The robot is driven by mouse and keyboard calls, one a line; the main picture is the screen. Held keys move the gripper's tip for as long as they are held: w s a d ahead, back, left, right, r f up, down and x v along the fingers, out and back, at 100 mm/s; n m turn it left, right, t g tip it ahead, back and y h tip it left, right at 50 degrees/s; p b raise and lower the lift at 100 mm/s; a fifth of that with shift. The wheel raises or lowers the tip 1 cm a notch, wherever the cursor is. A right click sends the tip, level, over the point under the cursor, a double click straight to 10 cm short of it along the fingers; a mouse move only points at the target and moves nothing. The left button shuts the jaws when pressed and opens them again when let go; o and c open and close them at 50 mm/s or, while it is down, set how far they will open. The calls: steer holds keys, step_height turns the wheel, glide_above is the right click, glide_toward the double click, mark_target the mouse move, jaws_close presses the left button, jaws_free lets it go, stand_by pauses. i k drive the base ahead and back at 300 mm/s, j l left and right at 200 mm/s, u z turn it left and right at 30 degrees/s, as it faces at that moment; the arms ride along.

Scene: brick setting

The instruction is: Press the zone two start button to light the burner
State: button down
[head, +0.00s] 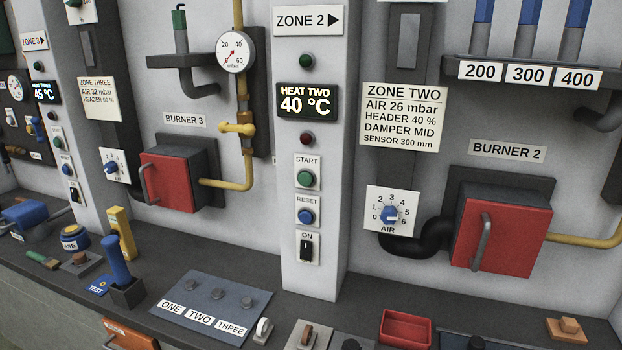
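The zone two column, under the sign "ZONE 2" (307,20), stands in the middle of the head view. Its green start button (305,179) sits under a "START" label and is in plain sight. Below it are a blue reset button (306,216) and a black switch (305,249) marked "ON". The display (306,102) reads "HEAT TWO 40 °C". A green lamp (307,61) above it and a red lamp (306,139) below it both look dark. The red box of burner 2 (508,236) is at the right, with no flame showing. My gripper is not in view.
A dark counter (262,268) runs along the wall's foot. On it stand a panel marked ONE, TWO, THREE (212,292), a blue-handled tool (116,260) and a red tray (406,328). An air dial (389,214) and burner 3 (170,180) flank the column. The space before the column's buttons looks clear.

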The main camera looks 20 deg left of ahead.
mark_target(305, 178)
steer(key=u, duration=1.3)
